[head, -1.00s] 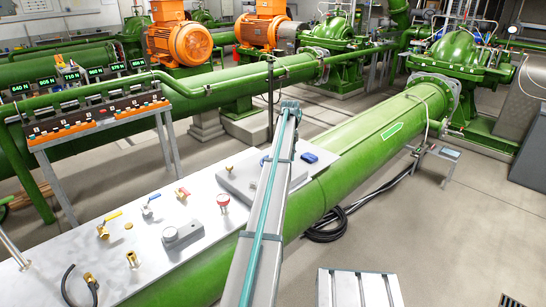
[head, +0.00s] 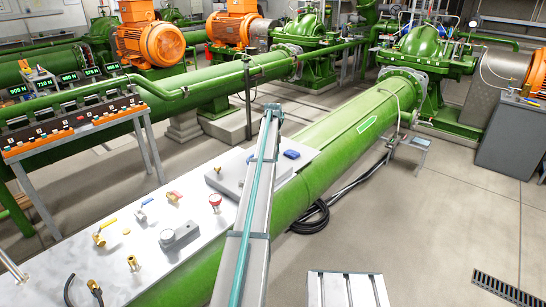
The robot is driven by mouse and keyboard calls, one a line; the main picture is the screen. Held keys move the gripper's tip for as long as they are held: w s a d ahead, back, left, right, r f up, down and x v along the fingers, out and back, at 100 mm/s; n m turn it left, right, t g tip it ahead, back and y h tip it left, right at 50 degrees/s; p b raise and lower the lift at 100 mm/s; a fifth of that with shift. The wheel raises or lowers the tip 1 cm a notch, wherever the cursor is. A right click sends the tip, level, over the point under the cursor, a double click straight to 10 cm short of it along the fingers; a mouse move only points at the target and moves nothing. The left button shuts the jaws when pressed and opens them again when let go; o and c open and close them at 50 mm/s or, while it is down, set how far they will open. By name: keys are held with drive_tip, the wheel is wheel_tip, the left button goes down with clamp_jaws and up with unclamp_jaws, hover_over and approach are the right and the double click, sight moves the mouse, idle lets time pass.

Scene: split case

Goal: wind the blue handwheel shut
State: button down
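A small blue piece (head: 291,154) lies at the far right end of the pale bench plate (head: 203,268), just right of the grey arm-like beam. It is too small to tell whether it is the handwheel. A blue-handled valve (head: 140,212) stands further left on the plate; its blue part looks like a lever. A long grey beam with a teal stripe, which looks like part of my arm, crosses the plate and ends at a small grey joint above the green pipe. I see no gripper fingers in this view.
A yellow-handled valve (head: 102,234), a red-topped fitting (head: 215,200) and a grey box (head: 180,237) sit on the plate. A thick green pipe (head: 340,140) runs behind it. A black hose coil (head: 312,217) lies on the floor. Floor at right is mostly clear.

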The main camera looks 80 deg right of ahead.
drive_tip(key=c, duration=1)
unclamp_jaws()
wheel_tip(320, 180, up, 12)
drive_tip(key=shift+c, duration=0.3)
